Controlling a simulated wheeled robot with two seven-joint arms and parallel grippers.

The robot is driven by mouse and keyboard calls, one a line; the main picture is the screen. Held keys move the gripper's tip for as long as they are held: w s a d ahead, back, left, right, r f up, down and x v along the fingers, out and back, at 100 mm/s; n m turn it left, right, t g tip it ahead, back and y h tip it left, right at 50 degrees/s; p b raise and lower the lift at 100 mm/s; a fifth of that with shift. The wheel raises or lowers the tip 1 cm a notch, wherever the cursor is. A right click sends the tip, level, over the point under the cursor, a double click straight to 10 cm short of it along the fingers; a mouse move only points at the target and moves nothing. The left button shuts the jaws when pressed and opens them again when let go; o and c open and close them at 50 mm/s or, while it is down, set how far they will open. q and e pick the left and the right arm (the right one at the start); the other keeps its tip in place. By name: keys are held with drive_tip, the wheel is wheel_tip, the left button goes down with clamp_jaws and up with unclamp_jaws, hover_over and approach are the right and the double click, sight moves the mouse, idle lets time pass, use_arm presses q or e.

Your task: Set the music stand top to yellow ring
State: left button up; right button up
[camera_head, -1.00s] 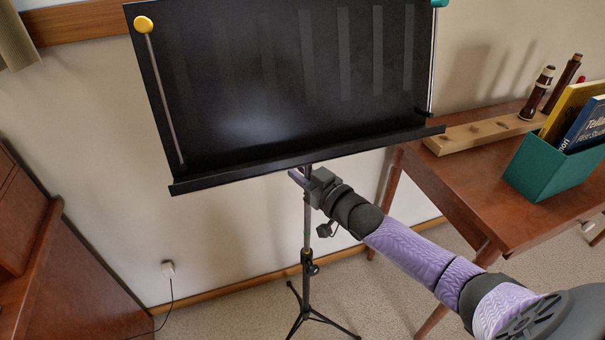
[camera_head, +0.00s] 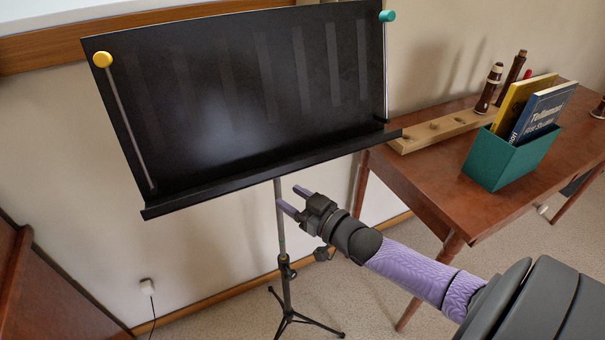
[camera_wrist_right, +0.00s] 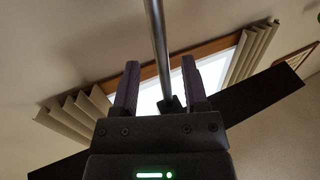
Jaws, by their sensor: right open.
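The black music stand top (camera_head: 235,90) is tilted on its thin pole (camera_head: 280,222), with a ledge (camera_head: 270,172) along its lower edge. A dark clamp (camera_head: 286,262) sits lower on the pole, above the tripod legs (camera_head: 287,312). I cannot make out a yellow ring on the pole. My right gripper (camera_head: 294,199) is open and empty below the ledge, its fingertips close to the pole's right side. In the right wrist view the pole (camera_wrist_right: 157,40) shows between the open fingers (camera_wrist_right: 161,78); contact cannot be told. My left gripper is not in view.
A yellow round cap (camera_head: 102,59) and a green one (camera_head: 387,16) top the rods at the stand top's sides. A wooden table (camera_head: 425,185) at right carries a green box (camera_head: 510,160) of books. Brown furniture (camera_head: 50,290) stands at lower left.

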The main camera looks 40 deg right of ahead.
drive_tip(key=s, duration=0.3)
drive_tip(key=shift+s+d+p, duration=0.15)
drive_tip(key=shift+d+p, duration=0.15)
drive_tip(key=s+f+m+g+h, duration=0.15)
drive_tip(key=s+f+g, duration=0.35)
drive_tip(key=s+f, duration=0.5)
drive_tip(key=s+f+n+g+h, duration=0.15)
drive_tip(key=s+f+g, duration=0.3)
drive_tip(key=f, duration=0.95)
drive_tip(key=s+a+f+g, duration=0.3)
drive_tip(key=s, duration=0.5)
drive_tip(key=s+a+f+g, duration=0.2)
drive_tip(key=s+a+f, duration=0.1)
drive_tip(key=s, duration=0.5)
drive_tip(key=s+a+f+n+g, duration=0.1)
drive_tip(key=s+a+f+g, duration=0.1)
drive_tip(key=s, duration=0.7)
drive_tip(key=shift+a+f+g, duration=0.4)
drive_tip(key=shift+f+g, duration=0.3)
drive_tip(key=shift+g, duration=0.15)
